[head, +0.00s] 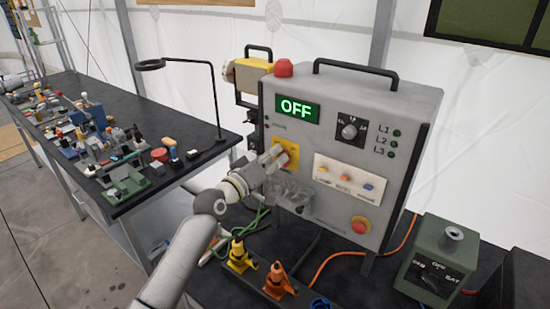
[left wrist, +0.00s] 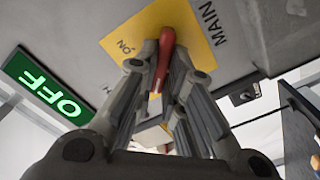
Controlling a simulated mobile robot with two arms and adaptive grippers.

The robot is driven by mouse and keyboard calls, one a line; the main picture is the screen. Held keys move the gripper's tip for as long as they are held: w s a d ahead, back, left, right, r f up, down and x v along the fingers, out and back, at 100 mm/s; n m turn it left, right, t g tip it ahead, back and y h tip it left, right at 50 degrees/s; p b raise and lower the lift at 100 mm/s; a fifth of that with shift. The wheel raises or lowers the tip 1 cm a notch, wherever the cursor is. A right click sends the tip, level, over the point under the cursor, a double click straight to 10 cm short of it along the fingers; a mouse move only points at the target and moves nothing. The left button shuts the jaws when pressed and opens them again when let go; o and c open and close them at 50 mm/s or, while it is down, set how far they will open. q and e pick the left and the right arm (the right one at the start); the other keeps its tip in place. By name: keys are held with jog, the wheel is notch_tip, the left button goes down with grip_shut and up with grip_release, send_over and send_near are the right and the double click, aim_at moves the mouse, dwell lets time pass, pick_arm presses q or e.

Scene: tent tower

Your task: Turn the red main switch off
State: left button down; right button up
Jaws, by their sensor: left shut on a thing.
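The red main switch (left wrist: 166,58) is a red handle on a yellow plate (left wrist: 200,40) marked MAIN and ON in the left wrist view. In the head view the yellow plate (head: 291,146) is on the front of the grey panel box (head: 330,215), and the handle is mostly hidden by my gripper. My left gripper (head: 279,157) is at the plate, its fingers shut around the red handle; it also shows in the left wrist view (left wrist: 163,68). A green display (head: 297,109) on the box reads OFF. My right gripper is not in view.
The box also carries a rotary knob (head: 349,131), a lower red button (head: 361,226) and a red dome (head: 283,68) on top. Yellow (head: 239,255) and orange (head: 278,281) plugs stand in front. A green box (head: 437,262) is at right; a cluttered bench (head: 205,135) is at left.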

pick_arm(q)
jog(key=c, duration=1.5)
grip_release()
jog(key=v, duration=1.2)
jog(key=shift+f, duration=0.1)
